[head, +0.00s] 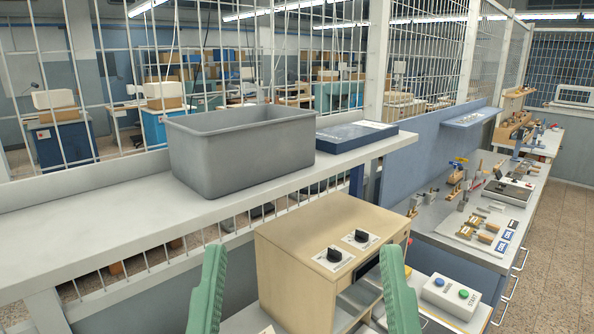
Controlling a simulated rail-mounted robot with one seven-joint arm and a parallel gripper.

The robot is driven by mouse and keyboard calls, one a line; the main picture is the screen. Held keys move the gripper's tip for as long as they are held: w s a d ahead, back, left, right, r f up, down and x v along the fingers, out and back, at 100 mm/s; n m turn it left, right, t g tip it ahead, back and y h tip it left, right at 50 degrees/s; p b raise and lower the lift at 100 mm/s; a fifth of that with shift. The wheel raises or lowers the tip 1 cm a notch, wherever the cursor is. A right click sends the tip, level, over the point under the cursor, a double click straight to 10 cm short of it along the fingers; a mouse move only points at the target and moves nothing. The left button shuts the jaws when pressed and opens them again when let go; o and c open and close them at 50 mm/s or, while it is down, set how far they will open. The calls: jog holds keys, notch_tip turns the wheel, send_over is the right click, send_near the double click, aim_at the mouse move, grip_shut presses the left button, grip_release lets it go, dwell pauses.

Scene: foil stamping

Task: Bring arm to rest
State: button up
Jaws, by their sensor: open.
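My gripper (304,288) shows at the bottom of the head view as two green ribbed fingers, one left of centre and one right. The fingers stand wide apart and upright, with nothing held between them. The wooden box-shaped machine (325,235) with two black knobs shows behind and between them. The right finger hides part of the machine's dark front opening. The rest of my arm is not in view.
A grey bin (240,150) and a dark blue flat box (357,136) sit on a pale shelf (90,225) before a mesh fence. A cluttered workbench (430,217) runs along the right.

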notch_tip(320, 180, up, 28)
jog(key=w+p, duration=0.1)
jog(key=p, duration=2.3)
jog(key=shift+a+f, duration=0.2)
jog(key=shift+a, duration=0.15)
